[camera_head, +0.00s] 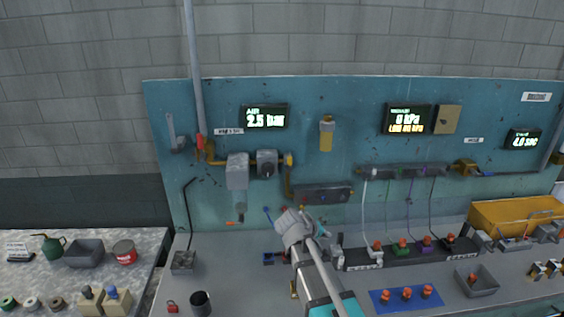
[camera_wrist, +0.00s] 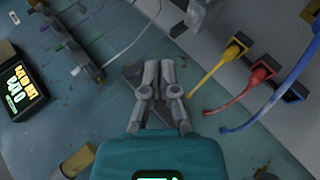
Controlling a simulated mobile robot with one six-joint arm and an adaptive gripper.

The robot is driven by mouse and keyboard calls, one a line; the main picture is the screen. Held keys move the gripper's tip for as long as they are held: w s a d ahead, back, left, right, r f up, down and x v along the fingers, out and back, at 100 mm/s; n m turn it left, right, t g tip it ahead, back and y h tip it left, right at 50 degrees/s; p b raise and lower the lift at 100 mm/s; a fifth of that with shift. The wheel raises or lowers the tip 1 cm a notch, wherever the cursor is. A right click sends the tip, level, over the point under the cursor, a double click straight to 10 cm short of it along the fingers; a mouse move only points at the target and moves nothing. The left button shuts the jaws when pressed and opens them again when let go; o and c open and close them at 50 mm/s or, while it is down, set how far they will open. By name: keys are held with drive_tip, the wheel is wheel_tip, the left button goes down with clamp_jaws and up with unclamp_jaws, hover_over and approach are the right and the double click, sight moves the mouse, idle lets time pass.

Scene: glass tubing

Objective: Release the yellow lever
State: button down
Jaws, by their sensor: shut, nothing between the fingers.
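The yellow lever (camera_wrist: 219,66) shows in the wrist view, right of my fingers. Its rod slants from a yellow-and-black base down and left to a free tip near my right finger. A gap shows between them in the picture, but I cannot judge the depth. My gripper (camera_wrist: 159,65) is shut and empty, its fingers pointing up in the picture. In the head view, my gripper (camera_head: 292,222) is in front of the bench, below the dark manifold on the teal panel. I cannot make out the yellow lever there.
A red lever (camera_wrist: 256,78) and a blue lever (camera_wrist: 291,66) stand beside the yellow one. A rail with thin tubes (camera_wrist: 75,47) and a display (camera_wrist: 20,85) lie left. In the head view, a blue mat (camera_head: 379,307) with several orange-topped parts lies right of my arm.

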drive_tip(key=w+a+r+n+t+h+p, duration=0.1)
drive_tip(key=w+a+r+n+t, duration=0.1)
drive_tip(key=w+a+r+t, duration=0.3)
drive_tip(key=w+a+r+n+p, duration=0.1)
drive_tip(key=w+a+r+n, duration=0.1)
drive_tip(key=a+r, duration=0.35)
drive_tip(key=n+t, duration=0.4)
drive_tip(key=t, duration=0.1)
approach(289, 162)
drive_tip(key=s+a, duration=0.3)
drive_tip(key=a, duration=0.3)
drive_tip(key=shift+w+r+y, duration=0.15)
drive_tip(key=shift+y, duration=0.25)
drive_tip(key=s+d+x, duration=0.1)
drive_tip(key=d+x, duration=0.1)
drive_tip(key=x, duration=1)
drive_tip(key=shift+w+d, duration=0.2)
drive_tip(key=shift+d, duration=0.3)
drive_tip(key=shift+a+r+p, duration=0.1)
drive_tip(key=shift+a+p, duration=0.15)
drive_tip(key=shift+p, duration=0.2)
